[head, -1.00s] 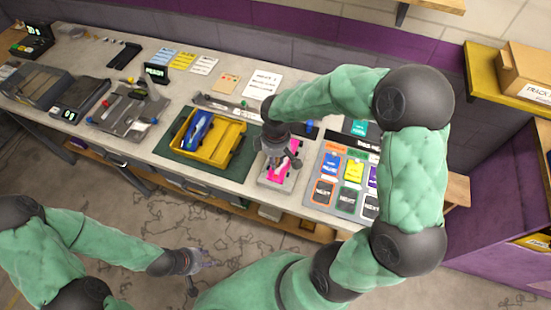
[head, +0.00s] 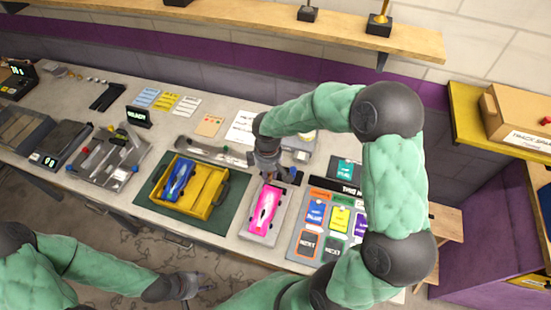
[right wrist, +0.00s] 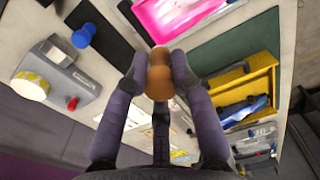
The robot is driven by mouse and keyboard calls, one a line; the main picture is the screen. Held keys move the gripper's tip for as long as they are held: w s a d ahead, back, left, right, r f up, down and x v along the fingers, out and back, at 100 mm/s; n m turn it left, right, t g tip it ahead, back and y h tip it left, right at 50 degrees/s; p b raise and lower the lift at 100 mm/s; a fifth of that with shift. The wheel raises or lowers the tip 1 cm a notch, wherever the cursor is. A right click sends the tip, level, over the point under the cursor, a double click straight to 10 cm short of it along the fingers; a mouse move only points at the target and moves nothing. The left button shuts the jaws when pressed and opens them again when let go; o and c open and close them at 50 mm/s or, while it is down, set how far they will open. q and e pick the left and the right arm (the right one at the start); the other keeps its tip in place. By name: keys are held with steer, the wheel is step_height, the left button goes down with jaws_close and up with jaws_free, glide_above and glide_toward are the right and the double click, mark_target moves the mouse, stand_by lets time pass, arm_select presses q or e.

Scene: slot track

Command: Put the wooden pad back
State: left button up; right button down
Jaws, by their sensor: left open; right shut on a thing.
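My right gripper (head: 270,176) is at the back end of the pink car (head: 265,208) in the head view. In the right wrist view my right gripper (right wrist: 159,64) is shut on a small rounded brown wooden pad (right wrist: 160,78), held between its fingertips. The head view does not show the pad clearly. The pink car also shows in the right wrist view (right wrist: 185,14), just beyond the fingers. It rests on a light grey tray (head: 252,235). My left gripper (head: 190,284) is open and empty, low at the front, away from the bench.
A yellow bin (head: 207,202) with a blue car (head: 178,180) stands on a green mat. A grey device (right wrist: 62,80) with a red button and a dark plate with a blue knob (right wrist: 83,35) are near the pad. A card board (head: 310,244) lies right of the tray.

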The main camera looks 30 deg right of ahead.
steer(key=w+d+f, duration=0.2)
steer(key=w+f, duration=0.1)
steer(key=w+d+f, duration=0.2)
steer(key=w+f, duration=0.1)
steer(key=w+d+f, duration=0.2)
steer(key=w+f, duration=0.1)
steer(key=w, duration=0.1)
steer(key=shift+d+b, duration=0.35)
steer(key=shift+w+d+f, duration=0.1)
steer(key=shift+w+f, duration=0.05)
steer(key=shift+f, duration=1.65)
steer(key=shift+f, duration=0.1)
steer(key=c, duration=1.1)
jaws_free()
steer(key=shift+o, duration=0.2)
